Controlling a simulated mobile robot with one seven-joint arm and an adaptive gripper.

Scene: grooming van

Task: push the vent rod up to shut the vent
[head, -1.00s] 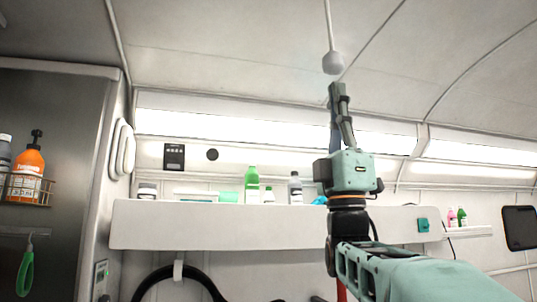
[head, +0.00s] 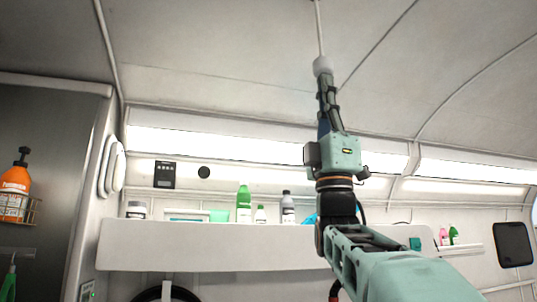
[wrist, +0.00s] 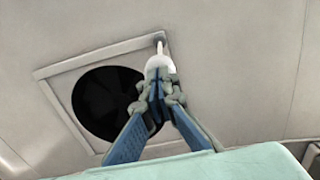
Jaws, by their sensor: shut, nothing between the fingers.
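The vent rod (head: 319,28) is a thin pale rod hanging from the ceiling, with a rounded white knob (head: 322,66) at its lower end. In the wrist view the knob (wrist: 159,65) sits right at the fingertips, and the rod runs up to the corner of a square vent frame (wrist: 60,95). The round vent opening (wrist: 100,100) inside the frame is dark. My gripper (head: 324,80) points up with its fingers shut and nothing between them. Its tips are directly under the knob and look to be touching it; the tips (wrist: 160,88) partly cover the knob's underside.
A white shelf (head: 200,245) along the wall holds several bottles, including a green one (head: 243,204). A bright light strip (head: 220,145) runs above it. An orange pump bottle (head: 14,190) stands in a wire rack at left. The space around the rod is clear.

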